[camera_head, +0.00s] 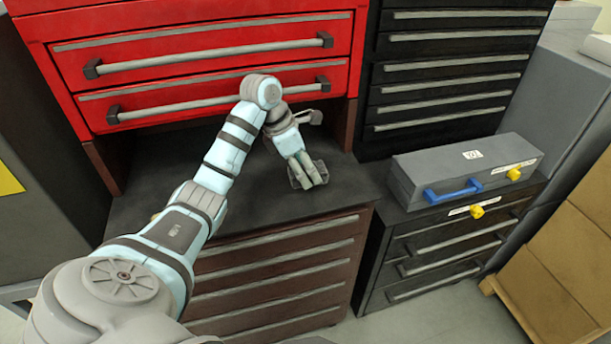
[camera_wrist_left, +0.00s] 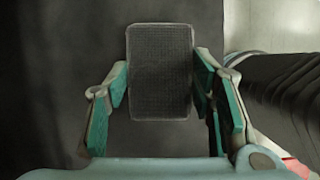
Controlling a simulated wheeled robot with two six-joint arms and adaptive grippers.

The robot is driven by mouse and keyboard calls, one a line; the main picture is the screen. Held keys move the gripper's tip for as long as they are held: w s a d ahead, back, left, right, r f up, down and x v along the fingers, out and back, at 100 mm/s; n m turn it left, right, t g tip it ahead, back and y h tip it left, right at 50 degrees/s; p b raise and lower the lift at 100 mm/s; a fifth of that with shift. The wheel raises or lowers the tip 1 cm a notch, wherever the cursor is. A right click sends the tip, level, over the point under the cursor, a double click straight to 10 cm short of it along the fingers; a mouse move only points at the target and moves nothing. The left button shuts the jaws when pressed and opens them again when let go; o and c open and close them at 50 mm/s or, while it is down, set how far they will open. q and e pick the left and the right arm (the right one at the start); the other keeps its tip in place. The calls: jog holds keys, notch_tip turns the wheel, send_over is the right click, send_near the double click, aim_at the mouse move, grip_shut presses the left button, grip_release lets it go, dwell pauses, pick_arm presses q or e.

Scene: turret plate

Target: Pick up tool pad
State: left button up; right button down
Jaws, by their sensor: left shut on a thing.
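The tool pad (camera_wrist_left: 160,75) is a dark grey, textured rectangle with rounded corners. In the left wrist view it sits between the two green-padded fingers of my left gripper (camera_wrist_left: 160,108). In the head view my left gripper (camera_head: 311,178) is shut on the tool pad (camera_head: 297,176), close over the dark worktop (camera_head: 250,195). The fingers hide part of the pad there. I cannot tell whether the pad still touches the worktop. My right gripper is not in view.
Red drawers (camera_head: 200,60) overhang the worktop at the back. A black drawer cabinet (camera_head: 450,60) stands behind right. A grey toolbox (camera_head: 465,165) with a blue handle stands on the low black cabinet at right. Worktop around the gripper is clear.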

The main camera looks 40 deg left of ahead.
pick_arm(q)
jog(key=s+a+b, duration=0.1)
jog(key=s+a, duration=0.1)
jog(key=s, duration=0.1)
jog(key=s+a+b, duration=0.1)
jog(key=s+a, duration=0.1)
jog(key=s, duration=0.1)
jog(key=s+a+b, duration=0.1)
jog(key=s+a, duration=0.2)
jog(key=shift+f+b, duration=0.35)
jog(key=shift+f, duration=0.05)
jog(key=shift+s+a+f+b, duration=0.15)
jog(key=shift+s+a+b, duration=0.55)
jog(key=shift+s+b, duration=0.35)
jog(key=s+a+b, duration=0.1)
jog(key=b, duration=0.3)
jog(key=s+b, duration=0.1)
jog(key=b, duration=0.4)
jog(key=shift+s+a+b, duration=0.15)
jog(key=shift+a+b, duration=0.15)
jog(key=shift+a, duration=0.05)
jog(key=shift+s+a+r+b, duration=0.3)
jog(key=shift+s+r+b, duration=0.1)
jog(key=shift+s+r, duration=0.05)
jog(key=shift+r, duration=0.2)
jog(key=shift+o, duration=1.2)
jog(key=shift+c, duration=1.1)
jog(key=shift+s+a, duration=0.1)
